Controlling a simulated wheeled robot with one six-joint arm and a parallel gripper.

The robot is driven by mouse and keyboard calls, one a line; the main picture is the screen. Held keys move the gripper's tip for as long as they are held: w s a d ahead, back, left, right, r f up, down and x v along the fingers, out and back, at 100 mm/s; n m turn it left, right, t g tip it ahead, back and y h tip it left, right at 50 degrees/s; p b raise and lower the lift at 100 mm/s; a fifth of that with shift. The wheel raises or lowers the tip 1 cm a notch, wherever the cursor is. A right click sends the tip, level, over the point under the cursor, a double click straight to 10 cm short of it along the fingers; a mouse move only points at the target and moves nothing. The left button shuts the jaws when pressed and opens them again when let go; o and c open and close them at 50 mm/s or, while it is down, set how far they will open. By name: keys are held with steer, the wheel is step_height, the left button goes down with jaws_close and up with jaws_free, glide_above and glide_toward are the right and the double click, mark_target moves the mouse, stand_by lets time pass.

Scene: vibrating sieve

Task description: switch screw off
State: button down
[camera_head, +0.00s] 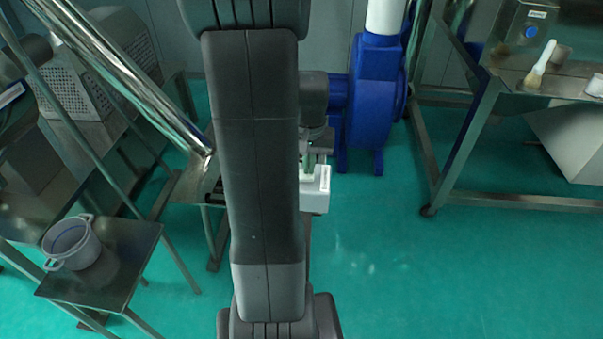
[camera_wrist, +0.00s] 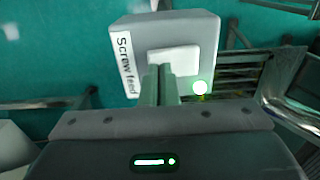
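The screw feed switch box (camera_wrist: 208,45) is a light grey box with a white "Screw feed" label along its left side in the wrist view. It carries a pale raised square switch plate (camera_wrist: 180,57). A round lamp (camera_wrist: 200,88) at its lower right glows white with a green tinge. My gripper (camera_wrist: 163,72) has its two narrow fingers together with nothing seen between them. The tips overlap the lower edge of the square plate; I cannot tell whether they touch it. In the head view the box (camera_head: 315,190) shows just right of my arm, partly hidden, with my gripper (camera_head: 309,170) at it.
A blue blower (camera_head: 375,90) stands behind the box. A steel table (camera_head: 575,85) with a brush (camera_head: 540,65) is at the right. A pot (camera_head: 72,243) sits on a low steel stand (camera_head: 120,275) at the left. The green floor at lower right is clear.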

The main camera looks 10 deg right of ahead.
steer(key=shift+f, duration=0.25)
steer(key=shift+r+p, duration=2.7)
steer(key=shift+r, duration=0.9)
steer(key=shift+f, duration=0.15)
step_height(320, 180, down, 7)
steer(key=b, duration=0.5)
steer(key=shift+b, duration=0.4)
steer(key=shift+r, duration=0.25)
